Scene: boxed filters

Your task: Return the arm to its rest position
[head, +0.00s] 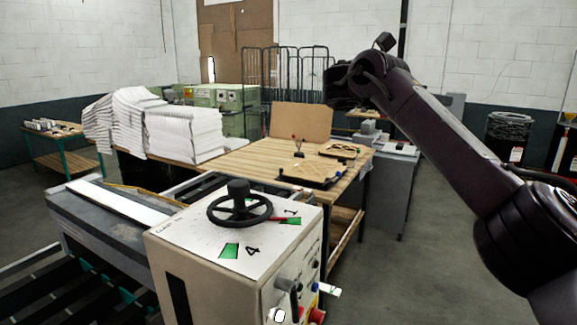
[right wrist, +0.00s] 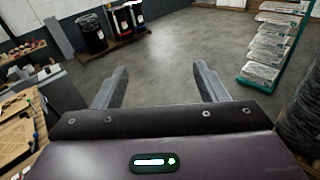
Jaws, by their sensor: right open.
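My right arm (head: 440,125) comes in from the right in the head view and rises toward the upper middle. Its dark wrist end (head: 345,85) is held above the far side of the wooden table. In the right wrist view my right gripper (right wrist: 160,82) has its two grey fingers spread wide apart, with only grey floor seen between them. It is open and empty. My left arm and gripper are not in view. No boxed filters can be made out.
A wooden table (head: 240,160) holds stacked white paper (head: 185,132) and a dark-edged board (head: 312,172). A light machine cabinet (head: 180,240) with a black handwheel (head: 240,205) stands in front. Dark bins (right wrist: 90,35) and a green-framed rack (right wrist: 268,45) stand beyond open floor.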

